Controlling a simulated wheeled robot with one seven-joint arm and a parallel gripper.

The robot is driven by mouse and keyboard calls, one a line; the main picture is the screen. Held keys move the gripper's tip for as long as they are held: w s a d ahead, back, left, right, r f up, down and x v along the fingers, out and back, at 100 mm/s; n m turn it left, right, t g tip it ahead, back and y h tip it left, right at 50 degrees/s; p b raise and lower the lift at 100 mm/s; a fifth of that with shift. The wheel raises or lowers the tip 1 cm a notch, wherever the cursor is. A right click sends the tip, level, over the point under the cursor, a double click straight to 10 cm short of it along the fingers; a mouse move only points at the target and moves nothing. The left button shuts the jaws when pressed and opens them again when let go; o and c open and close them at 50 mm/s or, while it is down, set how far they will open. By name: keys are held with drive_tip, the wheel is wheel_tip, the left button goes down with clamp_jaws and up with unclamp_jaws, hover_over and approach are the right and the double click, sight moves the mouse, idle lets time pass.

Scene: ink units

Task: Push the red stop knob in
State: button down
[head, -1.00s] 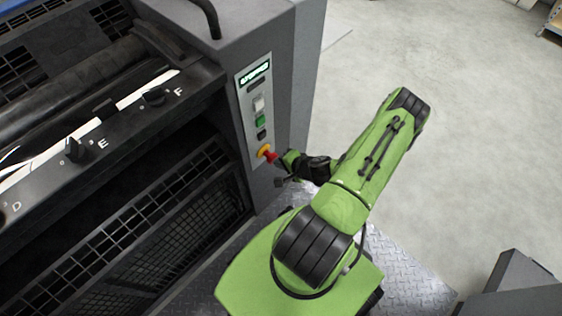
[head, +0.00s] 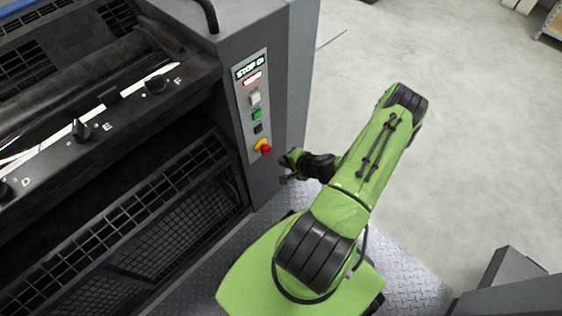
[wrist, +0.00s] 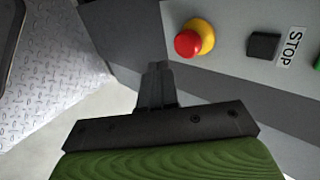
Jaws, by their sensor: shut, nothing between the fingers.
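The red stop knob (head: 266,149) sits on a yellow collar (head: 261,144) at the lower end of the control panel on the grey machine. In the wrist view the red knob (wrist: 187,44) and its yellow collar (wrist: 204,33) show in full, with nothing over them. My gripper (head: 284,179) is just below and to the right of the knob, with a gap between them. In the wrist view its fingers (wrist: 157,68) are together, empty, and point to the left of the knob, not touching it.
The panel display (head: 250,68) reads "STOP" with more characters, above a lit red strip (head: 252,79). A white switch (head: 255,98), a green button (head: 256,114) and a black button (head: 258,128) lie above the knob. Open floor (head: 450,150) is to the right.

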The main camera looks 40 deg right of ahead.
drive_tip(key=p+v, duration=0.2)
drive_tip(key=v, duration=0.6)
drive_tip(key=shift+w, duration=0.15)
drive_tip(key=w+a+r+n+g, duration=0.2)
drive_tip(key=a+r+n, duration=0.25)
drive_tip(key=r, duration=0.25)
drive_tip(key=w+a+r+n+g+y, duration=0.1)
drive_tip(key=a+r+n+g, duration=0.1)
drive_tip(key=a+r+n, duration=0.4)
drive_tip(key=w+a+r+n+g, duration=0.15)
drive_tip(key=r+n, duration=0.25)
drive_tip(key=r, duration=0.4)
drive_tip(key=s+a+r+n+t+h, duration=0.1)
drive_tip(key=s+a+r+n, duration=0.1)
drive_tip(key=s+a+r, duration=0.4)
drive_tip(key=s+a+r+n+t, duration=0.1)
drive_tip(key=s+a+r, duration=0.35)
drive_tip(key=r, duration=0.35)
wheel_tip(320, 180, up, 14)
drive_tip(key=p, duration=1.4)
drive_tip(key=shift+d, duration=0.45)
drive_tip(key=shift+f, duration=0.15)
